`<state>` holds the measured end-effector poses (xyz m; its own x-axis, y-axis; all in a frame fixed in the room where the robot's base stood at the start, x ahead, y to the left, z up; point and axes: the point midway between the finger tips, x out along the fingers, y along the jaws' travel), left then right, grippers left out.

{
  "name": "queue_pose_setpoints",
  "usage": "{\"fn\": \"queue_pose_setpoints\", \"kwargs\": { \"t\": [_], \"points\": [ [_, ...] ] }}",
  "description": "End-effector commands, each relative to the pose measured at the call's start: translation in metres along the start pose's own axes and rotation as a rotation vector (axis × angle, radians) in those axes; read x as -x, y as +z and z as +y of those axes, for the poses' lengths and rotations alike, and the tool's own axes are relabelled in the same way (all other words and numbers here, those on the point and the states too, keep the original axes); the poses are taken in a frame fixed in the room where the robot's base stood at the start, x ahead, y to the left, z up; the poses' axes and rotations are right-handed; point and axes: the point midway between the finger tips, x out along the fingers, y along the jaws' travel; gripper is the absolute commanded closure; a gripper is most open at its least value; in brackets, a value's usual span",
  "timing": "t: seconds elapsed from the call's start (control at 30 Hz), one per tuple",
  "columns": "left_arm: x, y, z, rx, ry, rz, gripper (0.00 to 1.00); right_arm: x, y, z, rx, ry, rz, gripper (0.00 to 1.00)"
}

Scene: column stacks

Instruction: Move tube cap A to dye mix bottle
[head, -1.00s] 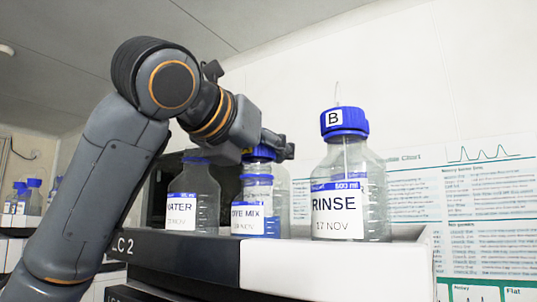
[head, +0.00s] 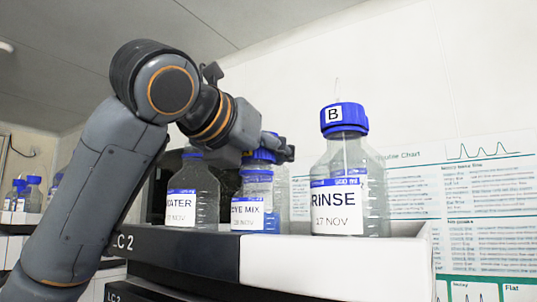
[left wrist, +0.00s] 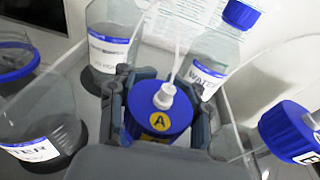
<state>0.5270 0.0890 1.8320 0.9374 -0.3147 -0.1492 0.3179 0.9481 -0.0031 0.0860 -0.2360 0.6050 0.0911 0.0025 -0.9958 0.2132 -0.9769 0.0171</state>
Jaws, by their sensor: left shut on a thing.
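Tube cap A (left wrist: 160,108) is blue with a yellow A label, a white fitting and a thin tube. My left gripper (left wrist: 162,112) is shut on it, one finger on each side. In the head view the blue cap (head: 262,156) is at my left gripper (head: 272,150), just above and partly behind the dye mix bottle (head: 247,213) with its white label and blue neck ring. I cannot tell whether the cap touches a bottle neck; the fingers and cap hide what is directly below. My right gripper is not in view.
A water bottle (head: 181,205) stands close on the left, under my forearm. A rinse bottle (head: 336,208) with blue cap B (head: 344,116) stands on the right. All stand in a tray (head: 335,262) with a raised front edge. A wall chart hangs behind.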

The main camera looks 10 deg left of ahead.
Motion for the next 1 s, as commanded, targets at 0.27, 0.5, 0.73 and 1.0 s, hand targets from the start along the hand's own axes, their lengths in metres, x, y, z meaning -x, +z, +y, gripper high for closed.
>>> {"fn": "queue_pose_setpoints", "kwargs": {
  "t": [0.27,0.5,0.73,1.0],
  "points": [
    [0.0000,-0.0004,0.0000,0.000,0.000,0.000,0.87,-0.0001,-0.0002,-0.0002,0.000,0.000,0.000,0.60],
    [0.0000,-0.0009,0.0002,0.000,0.000,0.000,0.87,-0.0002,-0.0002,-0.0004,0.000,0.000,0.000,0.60],
    [-0.0007,-0.0049,0.0006,0.001,0.000,0.000,0.87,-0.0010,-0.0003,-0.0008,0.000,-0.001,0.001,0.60],
    [-0.0008,-0.0082,0.0008,0.000,0.000,-0.001,0.87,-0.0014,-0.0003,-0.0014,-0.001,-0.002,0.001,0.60]
  ]
}}
